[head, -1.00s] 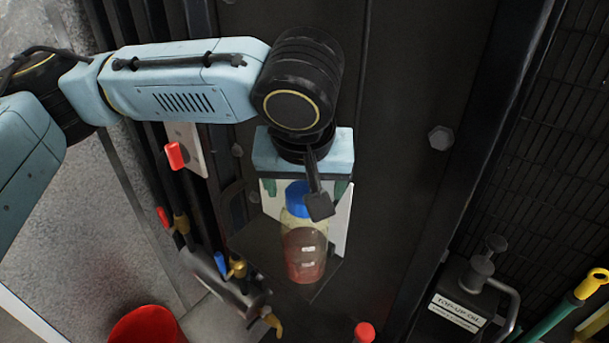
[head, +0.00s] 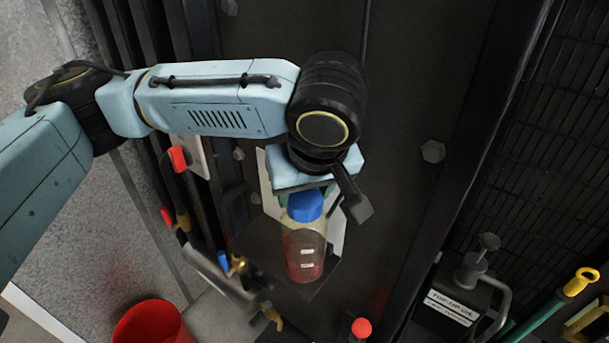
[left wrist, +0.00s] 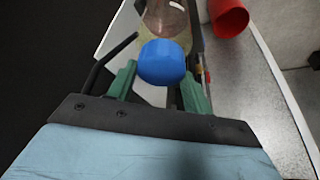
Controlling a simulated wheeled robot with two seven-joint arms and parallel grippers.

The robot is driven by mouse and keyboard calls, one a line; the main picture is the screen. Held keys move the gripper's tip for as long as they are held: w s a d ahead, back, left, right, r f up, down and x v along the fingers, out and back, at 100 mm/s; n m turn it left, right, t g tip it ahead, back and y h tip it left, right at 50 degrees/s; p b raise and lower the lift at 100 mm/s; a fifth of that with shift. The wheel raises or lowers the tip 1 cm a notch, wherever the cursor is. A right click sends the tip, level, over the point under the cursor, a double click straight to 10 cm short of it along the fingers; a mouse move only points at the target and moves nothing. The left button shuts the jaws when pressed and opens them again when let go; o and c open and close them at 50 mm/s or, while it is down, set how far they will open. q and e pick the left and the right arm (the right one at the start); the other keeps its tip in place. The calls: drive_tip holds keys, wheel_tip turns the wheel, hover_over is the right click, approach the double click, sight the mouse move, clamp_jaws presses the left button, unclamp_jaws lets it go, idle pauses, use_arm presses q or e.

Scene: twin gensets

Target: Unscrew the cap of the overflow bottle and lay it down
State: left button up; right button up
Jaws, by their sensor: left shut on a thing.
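The overflow bottle (head: 304,254) is clear with reddish liquid in its lower part and stands on a dark bracket shelf. Its blue cap (head: 305,205) is over the bottle's top; I cannot tell whether it is still threaded on. My left gripper (head: 303,193) comes down from above and behind the cap. In the left wrist view, the green fingers of my left gripper (left wrist: 160,78) are on both sides of the blue cap (left wrist: 162,62) and shut on it. The head view mostly hides the fingers. My right gripper is not in view.
The dark shelf (head: 262,248) has some bare surface left of the bottle. Valves and pipes with a red handle (head: 178,159) stand close on the left. A red bucket (head: 152,323) is at the bottom, and a top-up oil can (head: 450,305) at lower right.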

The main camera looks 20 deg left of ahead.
use_arm(q)
drive_tip(key=shift+r, duration=0.2)
drive_tip(key=shift+f+n, duration=0.1)
drive_tip(key=shift+n, duration=0.2)
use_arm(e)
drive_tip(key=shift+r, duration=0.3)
use_arm(q)
drive_tip(key=n+p, duration=0.1)
drive_tip(key=n+y+p, duration=0.1)
drive_tip(key=p, duration=0.1)
drive_tip(key=n+g+p, duration=0.1)
drive_tip(key=p, duration=0.1)
drive_tip(key=shift+w+d+r+n, duration=0.15)
drive_tip(key=shift+r+n, duration=0.1)
drive_tip(key=shift+n, duration=0.15)
drive_tip(key=shift+n+y, duration=0.3)
drive_tip(key=shift+f, duration=0.15)
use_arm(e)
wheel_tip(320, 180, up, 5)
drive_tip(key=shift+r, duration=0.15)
